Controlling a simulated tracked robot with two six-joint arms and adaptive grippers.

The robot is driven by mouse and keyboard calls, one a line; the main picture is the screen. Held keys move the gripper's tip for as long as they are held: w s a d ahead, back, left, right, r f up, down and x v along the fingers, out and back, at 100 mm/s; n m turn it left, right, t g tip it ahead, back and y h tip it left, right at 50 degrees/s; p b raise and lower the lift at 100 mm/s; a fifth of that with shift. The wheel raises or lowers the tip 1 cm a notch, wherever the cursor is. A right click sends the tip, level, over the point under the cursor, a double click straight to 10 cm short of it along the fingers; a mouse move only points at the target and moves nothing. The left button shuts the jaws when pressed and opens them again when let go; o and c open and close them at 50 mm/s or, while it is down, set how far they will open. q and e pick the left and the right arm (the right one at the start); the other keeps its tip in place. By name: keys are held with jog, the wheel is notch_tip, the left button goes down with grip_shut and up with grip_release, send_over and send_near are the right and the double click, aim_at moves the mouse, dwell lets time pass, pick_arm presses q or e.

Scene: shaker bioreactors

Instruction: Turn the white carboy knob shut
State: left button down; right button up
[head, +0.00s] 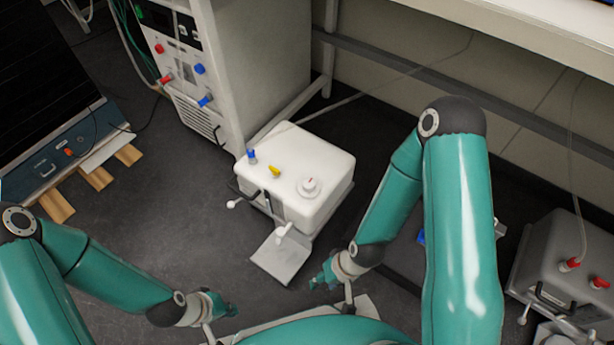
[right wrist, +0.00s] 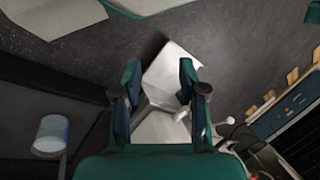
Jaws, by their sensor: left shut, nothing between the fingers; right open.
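The white carboy (head: 325,160) stands on the floor in the middle of the head view. A round white knob (head: 309,187) with a small red mark sits on its top. A white lever-like handle (head: 281,233) is low on its front side, above a pale plate (head: 283,262). My right gripper (head: 322,281) is open and empty, in front of the carboy and apart from it. In the right wrist view its open fingers (right wrist: 159,72) frame the pale plate (right wrist: 172,68). My left gripper (head: 229,309) is shut and empty, lower left of the carboy.
Blue (head: 252,155) and yellow (head: 274,171) fittings sit on the carboy top. A tall equipment cabinet (head: 265,70) stands behind it. A grey box (head: 565,250) with red fittings (head: 570,264) stands at right.

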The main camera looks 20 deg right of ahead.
jog(key=shift+o, duration=1.1)
jog(key=shift+w, duration=0.1)
jog(key=shift+o, duration=1)
jog(key=w+n+p, duration=0.1)
jog(key=w+a+r+n, duration=0.1)
jog(key=w, duration=0.1)
jog(key=w+r+n+p, duration=0.1)
jog(key=shift+w+a+r+p, duration=0.2)
jog(key=shift+w+r+p, duration=0.1)
jog(key=shift+w, duration=0.1)
notch_tip(320, 180, up, 20)
jog(key=n+h+p, duration=0.4)
jog(key=n+p, duration=0.5)
jog(key=n, duration=0.8)
send_over(309, 182)
jog(key=shift+g, duration=0.3)
notch_tip(309, 182, down, 16)
jog(key=b, duration=0.3)
jog(key=shift+f+b, duration=0.2)
jog(key=shift+b, duration=0.2)
